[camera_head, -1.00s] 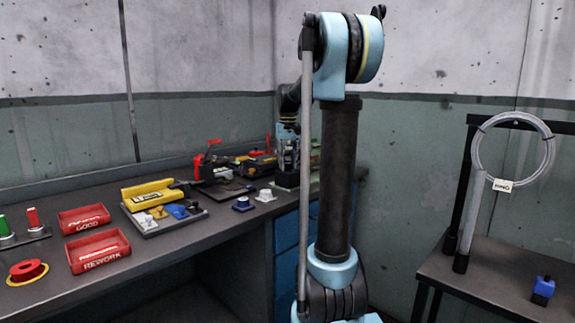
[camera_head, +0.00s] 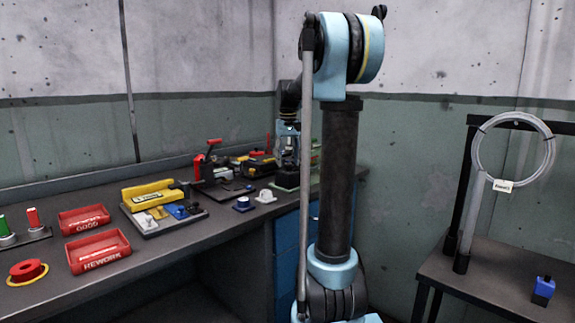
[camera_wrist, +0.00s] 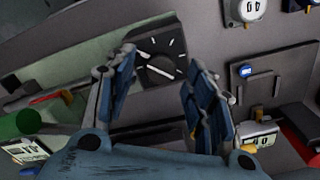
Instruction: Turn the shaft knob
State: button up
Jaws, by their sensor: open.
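A dark square plate with white tick marks and a dark dial, seemingly the shaft knob (camera_wrist: 160,58), shows at the top middle of the wrist view. My gripper (camera_wrist: 160,66) is open, with one blue-grey finger left of the dial plate and the other to its lower right. The dial lies between and beyond the fingertips in the picture; I cannot tell how far away it is. In the head view my gripper (camera_head: 290,158) is small and partly hidden behind my own arm column, over the bench's far end; the knob cannot be made out there.
The bench (camera_head: 190,248) holds a red GOOD tray (camera_head: 84,226), a red REWORK tray (camera_head: 98,262), a yellow box (camera_head: 150,192) and a blue knob-like part (camera_head: 243,206). Meters (camera_wrist: 245,12) and a green cylinder (camera_wrist: 30,123) surround the dial. A cable coil (camera_head: 548,155) hangs right.

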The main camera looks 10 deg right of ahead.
aim_at(288, 164)
notch_tip(288, 164, up, 10)
jog(key=shift+r, duration=0.25)
dwell(0.4)
jog(key=s+f+m+t, duration=0.1)
jog(key=s+f+t, duration=0.1)
jog(key=s+f, duration=3.1)
jog(key=shift+s+d, duration=0.2)
jog(key=shift+s, duration=0.95)
